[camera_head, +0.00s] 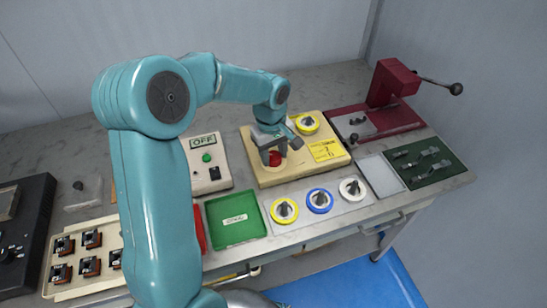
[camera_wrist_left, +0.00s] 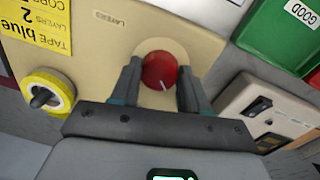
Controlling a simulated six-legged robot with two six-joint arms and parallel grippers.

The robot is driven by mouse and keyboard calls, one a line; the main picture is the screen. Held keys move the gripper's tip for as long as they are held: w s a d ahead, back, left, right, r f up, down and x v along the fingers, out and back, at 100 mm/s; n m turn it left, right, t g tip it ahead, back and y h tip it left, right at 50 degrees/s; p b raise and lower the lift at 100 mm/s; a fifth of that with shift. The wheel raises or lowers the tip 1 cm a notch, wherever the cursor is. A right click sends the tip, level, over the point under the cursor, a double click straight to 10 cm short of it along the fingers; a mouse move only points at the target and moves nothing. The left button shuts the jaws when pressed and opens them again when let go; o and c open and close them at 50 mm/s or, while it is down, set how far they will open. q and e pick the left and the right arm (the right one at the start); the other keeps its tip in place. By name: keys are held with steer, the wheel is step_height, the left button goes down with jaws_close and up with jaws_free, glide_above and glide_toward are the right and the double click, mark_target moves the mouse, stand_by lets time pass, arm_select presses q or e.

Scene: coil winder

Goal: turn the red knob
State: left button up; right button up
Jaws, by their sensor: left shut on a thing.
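The red knob (camera_head: 275,158) sits on the beige winder box (camera_head: 264,179). My left gripper (camera_head: 275,152) comes down over it from above. In the left wrist view the red knob (camera_wrist_left: 160,71) is round with a white pointer line, which points down and slightly right. The fingers of my left gripper (camera_wrist_left: 160,85) stand on both sides of the knob and are shut on it. The word LAYERS is printed on the box beside the knob. My right gripper is not in view.
A yellow spool (camera_head: 307,123) and a yellow label (camera_head: 325,151) are on the same box. A control box with an OFF display (camera_head: 204,142) stands to the left. A green GOOD tray (camera_head: 236,219) and several spools lie in front. A dark red press (camera_head: 392,90) stands at right.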

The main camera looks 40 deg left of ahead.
mark_target(273, 159)
arm_select(q)
steer(key=n+b, duration=0.2)
steer(key=n, duration=0.2)
steer(key=shift+w+a+n, duration=0.1)
steer(key=shift+w+n, duration=0.05)
steer(key=shift+n, duration=0.15)
steer(key=shift+n+y+b, duration=0.3)
steer(key=shift+n+b, duration=0.85)
steer(key=shift+n, duration=1.05)
steer(key=shift+r, duration=0.1)
steer(key=o, duration=1)
steer(key=shift+a, duration=0.1)
steer(key=shift+o, duration=0.2)
step_height(273, 159, up, 16)
steer(key=s+p, duration=0.1)
steer(key=p, duration=0.1)
steer(key=shift+d, duration=0.35)
steer(key=shift+r, duration=0.1)
